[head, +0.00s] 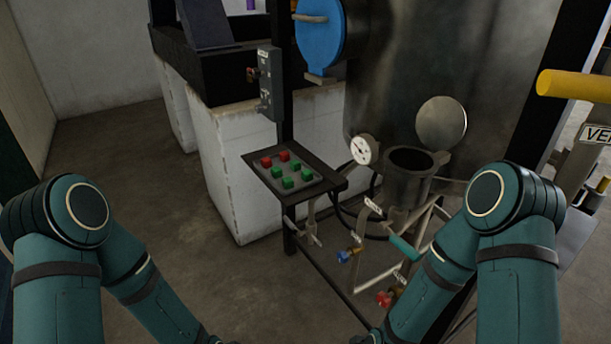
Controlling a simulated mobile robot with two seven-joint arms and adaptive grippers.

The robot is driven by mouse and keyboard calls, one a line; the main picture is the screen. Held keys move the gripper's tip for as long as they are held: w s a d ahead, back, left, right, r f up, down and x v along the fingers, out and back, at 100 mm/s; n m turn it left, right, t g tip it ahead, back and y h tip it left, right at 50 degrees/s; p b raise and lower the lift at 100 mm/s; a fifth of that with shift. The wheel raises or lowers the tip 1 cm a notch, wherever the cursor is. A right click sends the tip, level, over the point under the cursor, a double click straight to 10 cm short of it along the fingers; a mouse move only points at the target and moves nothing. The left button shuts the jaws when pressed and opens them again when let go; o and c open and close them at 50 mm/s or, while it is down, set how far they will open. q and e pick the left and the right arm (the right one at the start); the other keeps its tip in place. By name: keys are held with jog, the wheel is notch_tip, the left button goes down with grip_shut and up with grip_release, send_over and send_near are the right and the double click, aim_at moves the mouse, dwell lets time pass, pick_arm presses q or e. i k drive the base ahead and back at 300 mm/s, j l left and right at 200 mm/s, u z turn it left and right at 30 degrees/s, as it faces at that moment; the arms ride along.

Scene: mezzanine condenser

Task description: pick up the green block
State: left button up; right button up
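Several green blocks sit on a small grey tray (314,181) in the middle of the head view. One green block (288,183) is at the near edge, one (306,173) is to its right, one (295,164) is behind, and one (277,172) is at the left. Two red blocks, one at the left (266,162) and one at the back (284,156), share the tray. Both my arms reach down out of the bottom of the picture. Neither gripper shows, so I cannot see whether they hold anything.
The tray lies on a narrow dark stand (332,183) beside a white block wall (235,170). A dark switch box (269,85) is on a post behind it. To the right are a gauge (360,149), an open-lidded pot (408,172) and valves. The floor at left is clear.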

aim_at(288, 181)
jog(key=z, duration=0.55)
jog(key=i+j+z, duration=0.15)
jog(key=j+z, duration=0.3)
jog(key=i+j+z, duration=0.1)
jog(key=j+z, duration=0.2)
jog(key=z, duration=0.2)
jog(key=j+z, duration=0.3)
jog(key=j, duration=0.65)
